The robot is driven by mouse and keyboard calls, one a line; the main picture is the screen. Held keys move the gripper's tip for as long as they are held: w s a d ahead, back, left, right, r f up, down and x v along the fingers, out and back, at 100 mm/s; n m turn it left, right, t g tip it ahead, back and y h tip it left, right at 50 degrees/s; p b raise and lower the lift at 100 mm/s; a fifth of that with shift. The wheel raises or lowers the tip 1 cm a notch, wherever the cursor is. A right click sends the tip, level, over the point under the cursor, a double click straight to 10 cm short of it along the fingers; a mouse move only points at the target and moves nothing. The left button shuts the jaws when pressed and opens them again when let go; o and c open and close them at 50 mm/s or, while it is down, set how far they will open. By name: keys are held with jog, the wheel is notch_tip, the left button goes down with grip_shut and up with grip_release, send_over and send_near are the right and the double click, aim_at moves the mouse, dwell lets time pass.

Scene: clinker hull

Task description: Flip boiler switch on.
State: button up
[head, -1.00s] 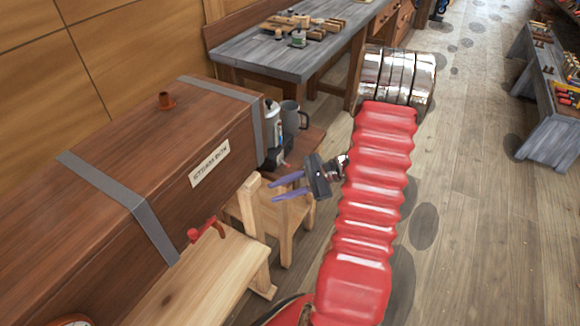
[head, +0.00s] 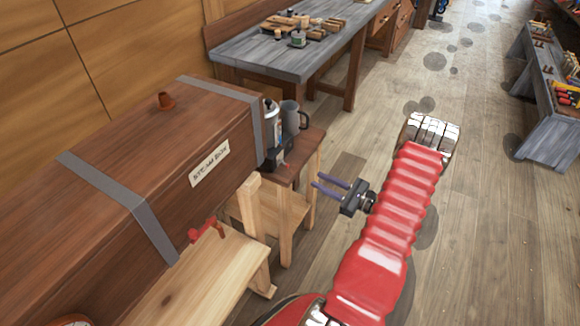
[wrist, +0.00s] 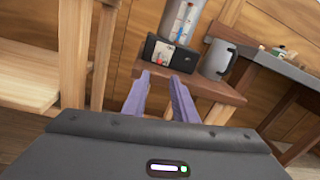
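The boiler is a pale cylinder (head: 274,128) with coloured marks, also in the wrist view (wrist: 180,22). A dark box (wrist: 172,55) stands at its foot, with a small pale panel bearing a red mark (wrist: 163,56). The box also shows in the head view (head: 273,160). The switch lever and its position are too small to tell. My gripper (head: 317,180) is empty, its two purple fingers apart. In the head view it is right of the stand and clear of it. In the wrist view its fingertips (wrist: 159,75) point towards the box.
The boiler stands on a small wooden stand (head: 312,137) beside a grey mug (head: 291,118). The long brown steam box (head: 190,140), with a red tap (head: 206,229), lies to the left. A grey workbench (head: 285,60) is behind. Open floor (head: 490,220) lies to the right.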

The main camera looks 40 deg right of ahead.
aim_at(289, 171)
jog(key=x, duration=1.4)
jog(key=shift+c, duration=0.4)
